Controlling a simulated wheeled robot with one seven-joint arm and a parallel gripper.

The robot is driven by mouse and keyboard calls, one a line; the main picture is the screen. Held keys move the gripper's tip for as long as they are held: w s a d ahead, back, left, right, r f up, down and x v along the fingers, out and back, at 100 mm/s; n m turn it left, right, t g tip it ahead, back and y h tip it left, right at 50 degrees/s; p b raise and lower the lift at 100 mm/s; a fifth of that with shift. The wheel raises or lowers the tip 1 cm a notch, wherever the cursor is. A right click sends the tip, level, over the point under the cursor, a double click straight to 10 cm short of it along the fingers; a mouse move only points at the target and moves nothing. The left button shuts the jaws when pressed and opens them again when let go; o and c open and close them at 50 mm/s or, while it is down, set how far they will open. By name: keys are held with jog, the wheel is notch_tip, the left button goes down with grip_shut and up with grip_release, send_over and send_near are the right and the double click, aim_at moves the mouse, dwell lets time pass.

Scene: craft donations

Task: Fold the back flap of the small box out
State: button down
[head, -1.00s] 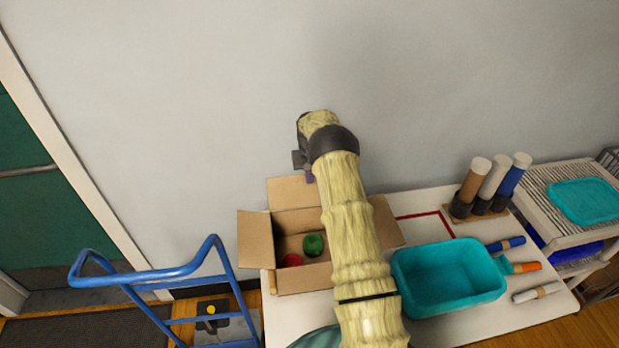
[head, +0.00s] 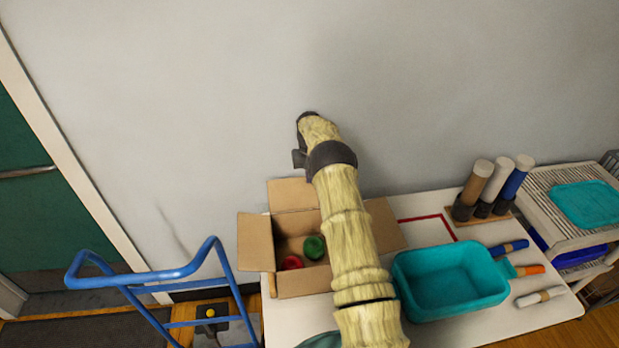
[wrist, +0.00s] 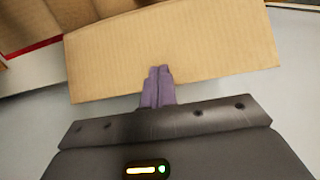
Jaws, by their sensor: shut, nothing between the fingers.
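The small box (head: 303,283) is an open brown cardboard box on the white table, with a red and a green round item inside. Its back flap (head: 293,196) stands on the wall side and leans outward from the opening. In the wrist view the flap (wrist: 200,45) is a broad tan panel. My gripper (wrist: 158,72) is shut and empty. Its purple fingertips overlap the flap's face near its outer edge; whether they touch it I cannot tell. In the head view my gripper (head: 299,160) is above the back flap near the wall, its fingertips mostly hidden.
The left flap (head: 256,241) and right flap (head: 386,223) are spread outward. A teal bin (head: 450,280) stands right of the box, with markers beside it and several upright tubes behind. A blue cart handle (head: 140,275) is at left. The grey wall is close behind.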

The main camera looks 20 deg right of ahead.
jog(key=shift+w+d+f+b, duration=0.1)
jog(key=shift+w+f+b, duration=0.2)
jog(key=shift+w, duration=0.25)
jog(key=shift+w+d+f+b, duration=0.2)
jog(key=shift+w+f+b, duration=0.05)
jog(key=shift+w+b, duration=0.25)
jog(key=shift+w, duration=0.5)
